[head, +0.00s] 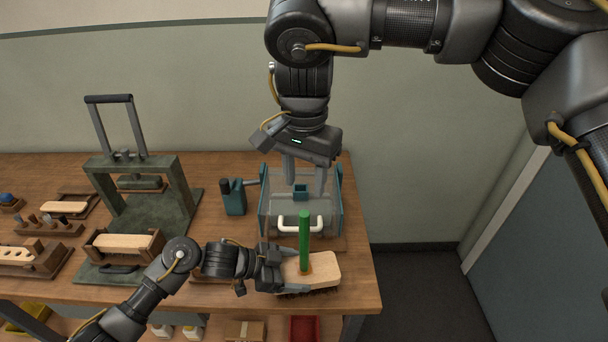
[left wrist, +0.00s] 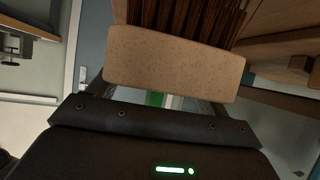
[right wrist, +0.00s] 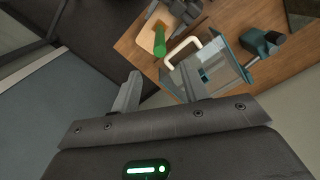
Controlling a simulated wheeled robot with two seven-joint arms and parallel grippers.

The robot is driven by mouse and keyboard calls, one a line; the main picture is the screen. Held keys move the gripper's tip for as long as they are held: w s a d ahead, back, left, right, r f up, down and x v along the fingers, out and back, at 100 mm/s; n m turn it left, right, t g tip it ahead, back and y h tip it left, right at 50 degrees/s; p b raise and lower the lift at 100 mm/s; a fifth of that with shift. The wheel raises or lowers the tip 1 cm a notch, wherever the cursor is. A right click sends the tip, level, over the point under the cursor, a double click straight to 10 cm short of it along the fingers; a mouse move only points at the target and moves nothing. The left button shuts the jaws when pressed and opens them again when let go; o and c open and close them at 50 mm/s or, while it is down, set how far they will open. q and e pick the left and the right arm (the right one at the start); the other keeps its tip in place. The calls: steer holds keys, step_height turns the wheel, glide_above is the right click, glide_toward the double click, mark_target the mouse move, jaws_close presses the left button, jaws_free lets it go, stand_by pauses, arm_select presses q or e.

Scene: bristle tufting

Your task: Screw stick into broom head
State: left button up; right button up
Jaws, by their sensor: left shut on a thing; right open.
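The broom head (head: 325,266) is a pale wooden block with dark bristles underneath, near the right end of the bench. My left gripper (head: 280,269) is shut on its left end; the block and bristles (left wrist: 172,72) fill the top of the left wrist view. The green stick (head: 304,235) stands upright with its lower end at the block's top; how deep it sits I cannot tell. My right gripper (head: 305,185) is open and empty, pointing down above and behind the stick. The stick (right wrist: 160,42) also shows beyond the fingers in the right wrist view.
A clear-sided box with teal edges (head: 265,205) and a white handle (head: 300,224) stands just behind the stick. A dark green press (head: 178,190) and wooden trays (head: 40,262) occupy the left. The bench's right edge is close to the broom head.

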mark_target(304, 213)
arm_select(q)
steer(key=shift+f, duration=0.15)
arm_select(e)
steer(key=shift+n, duration=0.6)
step_height(304, 213, down, 12)
stand_by(0.4)
steer(key=shift+c, duration=0.5)
